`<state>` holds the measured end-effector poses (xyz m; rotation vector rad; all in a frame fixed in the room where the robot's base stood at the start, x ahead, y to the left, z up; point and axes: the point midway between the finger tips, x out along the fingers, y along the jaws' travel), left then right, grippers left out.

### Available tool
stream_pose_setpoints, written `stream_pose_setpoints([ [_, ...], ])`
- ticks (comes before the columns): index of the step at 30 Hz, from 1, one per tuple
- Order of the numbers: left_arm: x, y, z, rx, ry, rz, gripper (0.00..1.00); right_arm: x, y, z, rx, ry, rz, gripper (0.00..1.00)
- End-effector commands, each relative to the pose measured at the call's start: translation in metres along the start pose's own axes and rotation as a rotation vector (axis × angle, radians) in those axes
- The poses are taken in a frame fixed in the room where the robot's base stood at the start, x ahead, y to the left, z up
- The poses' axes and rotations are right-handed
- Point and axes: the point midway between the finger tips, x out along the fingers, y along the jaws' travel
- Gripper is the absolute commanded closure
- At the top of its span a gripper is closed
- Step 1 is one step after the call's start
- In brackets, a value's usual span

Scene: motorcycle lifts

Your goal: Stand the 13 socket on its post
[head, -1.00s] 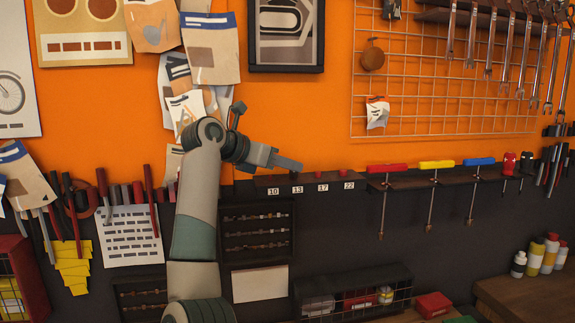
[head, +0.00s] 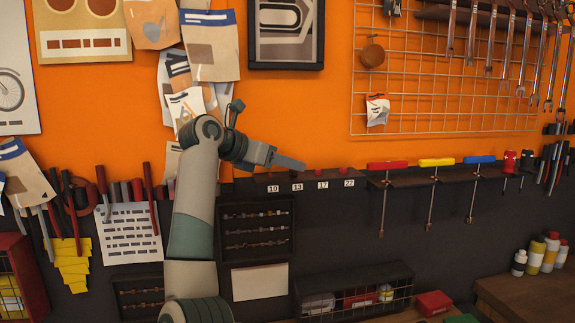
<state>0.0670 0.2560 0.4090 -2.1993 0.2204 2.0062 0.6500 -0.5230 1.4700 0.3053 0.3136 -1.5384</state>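A dark shelf strip (head: 262,188) on the wall carries labels 10, 13, 17 and 22, with small red-topped posts above some labels. The 13 label (head: 297,188) is second from the left. No socket can be made out at the fingertips.
A wire grid (head: 450,90) with wrenches is above. A dark case (head: 257,229) hangs below the gripper. Hanging papers (head: 210,45) are behind my arm.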

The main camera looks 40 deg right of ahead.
Motion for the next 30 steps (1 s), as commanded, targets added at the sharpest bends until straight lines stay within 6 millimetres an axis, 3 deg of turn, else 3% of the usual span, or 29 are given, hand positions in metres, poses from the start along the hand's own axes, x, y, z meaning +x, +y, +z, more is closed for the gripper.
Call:
stream_pose_setpoints([
  [8,0.02,0.0,0.002,0.0,0.0,0.0,0.69,-0.033,0.001,-0.004,0.001,0.001,0.003,0.6],
  [21,0.055,0.001,0.005,0.0,0.0,0.0,0.69,-0.121,0.001,-0.003,0.0,0.0,0.004,0.6],
  [30,0.065,0.001,0.006,0.0,0.0,0.0,0.69,-0.162,0.001,-0.001,-0.001,0.0,0.002,0.6],
])
